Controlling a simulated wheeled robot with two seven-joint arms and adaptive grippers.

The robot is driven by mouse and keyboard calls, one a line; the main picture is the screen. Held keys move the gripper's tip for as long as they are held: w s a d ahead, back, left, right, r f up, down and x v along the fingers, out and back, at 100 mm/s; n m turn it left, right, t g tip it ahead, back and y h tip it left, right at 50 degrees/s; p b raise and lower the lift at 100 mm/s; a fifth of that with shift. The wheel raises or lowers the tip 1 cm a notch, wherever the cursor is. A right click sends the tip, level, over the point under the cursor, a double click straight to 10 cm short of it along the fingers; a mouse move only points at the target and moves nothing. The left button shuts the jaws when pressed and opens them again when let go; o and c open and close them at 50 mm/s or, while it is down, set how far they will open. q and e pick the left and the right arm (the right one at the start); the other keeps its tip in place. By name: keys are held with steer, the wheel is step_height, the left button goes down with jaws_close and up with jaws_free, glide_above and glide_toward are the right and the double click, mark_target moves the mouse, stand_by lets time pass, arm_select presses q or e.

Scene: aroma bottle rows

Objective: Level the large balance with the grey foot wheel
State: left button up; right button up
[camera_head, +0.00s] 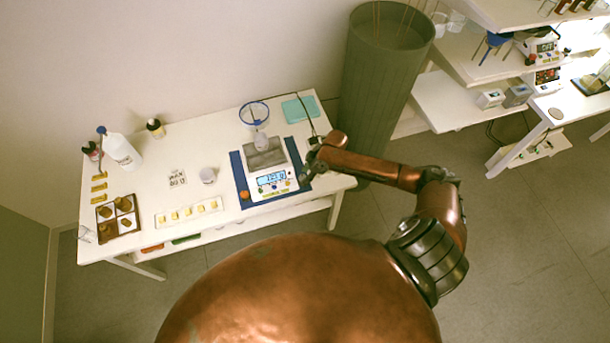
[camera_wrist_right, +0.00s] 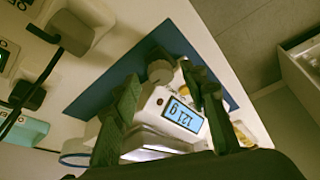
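The large balance (camera_head: 270,182) is white with a grey pan and a lit blue display. It stands on a blue mat (camera_head: 240,168) near the table's right end. In the right wrist view its display (camera_wrist_right: 180,117) shows large digits and a "g". The grey foot wheel (camera_wrist_right: 159,72) is a round knob at the balance's corner. My right gripper (camera_head: 308,168) is at the balance's right side. In the wrist view its two green fingers (camera_wrist_right: 160,80) are spread, one on each side of the grey wheel; I cannot tell if they touch it. My left gripper is out of view.
An orange knob (camera_head: 244,194) is at the balance's left front corner. A blue-rimmed ring (camera_head: 254,113) stands behind. Black cables and plugs (camera_wrist_right: 70,32) lie beside the mat. A white cup (camera_head: 208,175) and a strip of yellow pieces (camera_head: 188,213) are left. A tall grey-green bin (camera_head: 380,90) stands right.

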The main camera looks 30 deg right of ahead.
steer(key=shift+a+f, duration=0.1)
steer(key=shift+f, duration=0.1)
jaws_close()
stand_by(0.5)
